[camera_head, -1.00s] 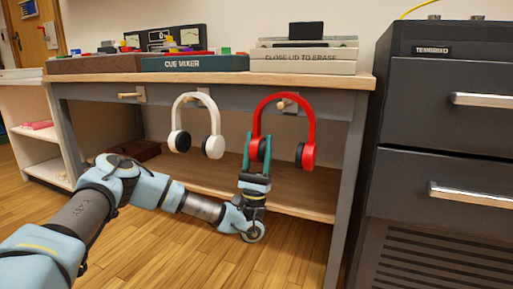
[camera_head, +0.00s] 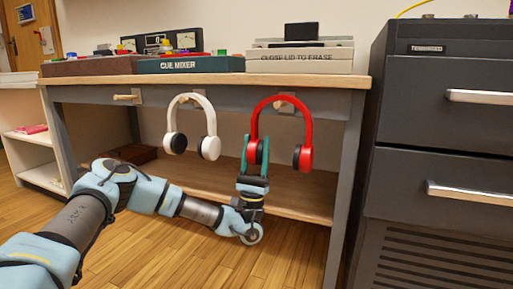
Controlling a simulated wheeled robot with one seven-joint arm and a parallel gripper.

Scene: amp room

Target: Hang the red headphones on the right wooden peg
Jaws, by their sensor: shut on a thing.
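The red headphones (camera_head: 308,127) hang upright in front of the grey front rail of the table, band upward. My gripper (camera_head: 255,143), with teal fingers pointing up, is shut on their left ear cup. The right wooden peg (camera_head: 279,105) shows just under the top of the red band. I cannot tell whether the band rests on it. The white headphones (camera_head: 211,122) hang from the middle peg, just left of the red pair. The left wooden peg (camera_head: 126,97) is bare.
A lower shelf (camera_head: 290,195) lies behind my gripper. A dark drawer cabinet (camera_head: 440,140) stands close on the right, beside the grey table leg.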

